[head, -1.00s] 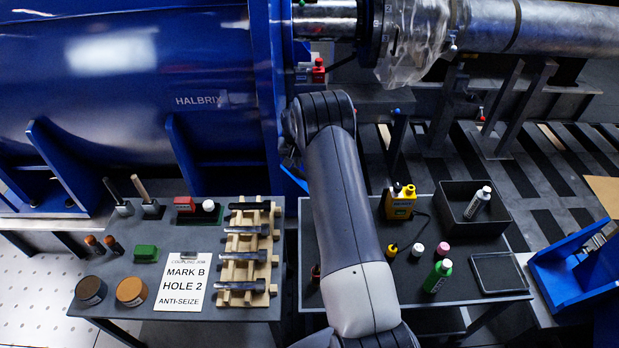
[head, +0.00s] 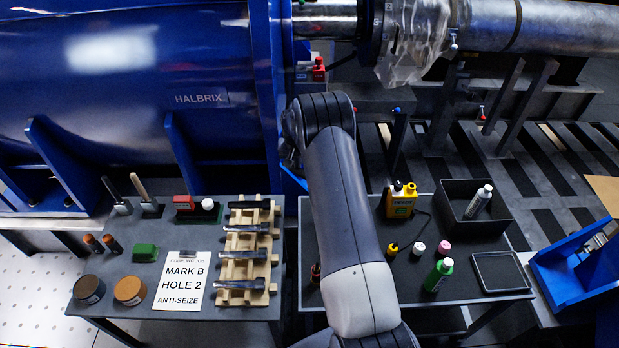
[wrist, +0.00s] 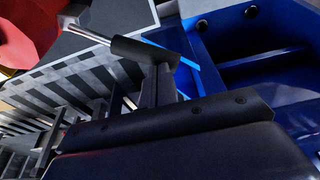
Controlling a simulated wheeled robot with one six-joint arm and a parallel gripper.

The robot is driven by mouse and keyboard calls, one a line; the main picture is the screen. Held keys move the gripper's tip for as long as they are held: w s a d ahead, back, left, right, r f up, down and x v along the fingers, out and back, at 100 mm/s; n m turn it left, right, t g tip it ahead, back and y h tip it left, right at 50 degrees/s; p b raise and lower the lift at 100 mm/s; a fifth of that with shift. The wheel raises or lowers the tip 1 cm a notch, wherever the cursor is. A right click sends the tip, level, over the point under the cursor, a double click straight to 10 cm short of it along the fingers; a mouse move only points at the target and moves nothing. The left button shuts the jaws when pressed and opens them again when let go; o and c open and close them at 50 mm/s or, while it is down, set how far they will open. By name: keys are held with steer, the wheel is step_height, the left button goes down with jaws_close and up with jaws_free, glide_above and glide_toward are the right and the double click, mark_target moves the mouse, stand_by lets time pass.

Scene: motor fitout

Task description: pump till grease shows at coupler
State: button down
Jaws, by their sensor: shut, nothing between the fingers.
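My gripper (wrist: 158,82) shows in the wrist view with its dark fingers together and nothing between them. A black cylindrical grip (wrist: 147,50) on a bright metal rod, like a pump lever, lies across the fingertips; I cannot tell whether they touch. In the head view my arm hides the gripper, near the blue motor's right end. A small red fitting (head: 318,70) with a black part beside it sits below the shaft (head: 326,20). A red, blurred shape (wrist: 28,38) fills the wrist view's upper left corner. I cannot make out the coupler or any grease.
The blue motor housing (head: 110,90) fills the upper left. A left table holds a sign (head: 181,282) and a wooden rack (head: 262,208). A right table holds a yellow container (head: 401,203), bottles and a black tray (head: 455,215). A blue stand (head: 575,270) is at far right.

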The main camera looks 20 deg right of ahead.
mark_target(298, 170)
steer(key=shift+s+f+b, duration=0.1)
steer(key=shift+f+b, duration=1.4)
steer(key=shift+f, duration=0.55)
steer(key=shift+w+d+p+v, duration=0.1)
steer(key=shift+w+p+v, duration=0.15)
steer(key=shift+v, duration=0.6)
steer(key=shift+w+d+p+v, duration=0.15)
steer(key=shift+p+v, duration=0.25)
steer(key=shift+v, duration=0.45)
steer(key=shift+w+a+p+v, duration=0.15)
steer(key=shift+p+v, duration=0.15)
steer(key=shift+v, duration=0.5)
steer(key=shift+d+r, duration=0.1)
steer(key=shift+r, duration=0.05)
steer(key=shift+w, duration=0.1)
steer(key=shift+s+a+b+x, duration=0.1)
steer(key=shift+s+b+x, duration=0.1)
steer(key=shift+b+x, duration=0.55)
steer(key=shift+s+a+b+x, duration=0.15)
steer(key=shift+b+x, duration=0.45)
steer(key=shift+x, duration=0.3)
steer(key=shift+s+d+b+x, duration=0.1)
steer(key=shift+s+b+x, duration=0.1)
steer(key=shift+b+x, duration=0.55)
steer(key=shift+w+p+v, duration=0.25)
steer(key=shift+p+v, duration=0.35)
steer(key=shift+v, duration=0.55)
steer(key=shift+w+p+v, duration=0.25)
steer(key=shift+p+v, duration=0.3)
steer(key=shift+v, duration=0.6)
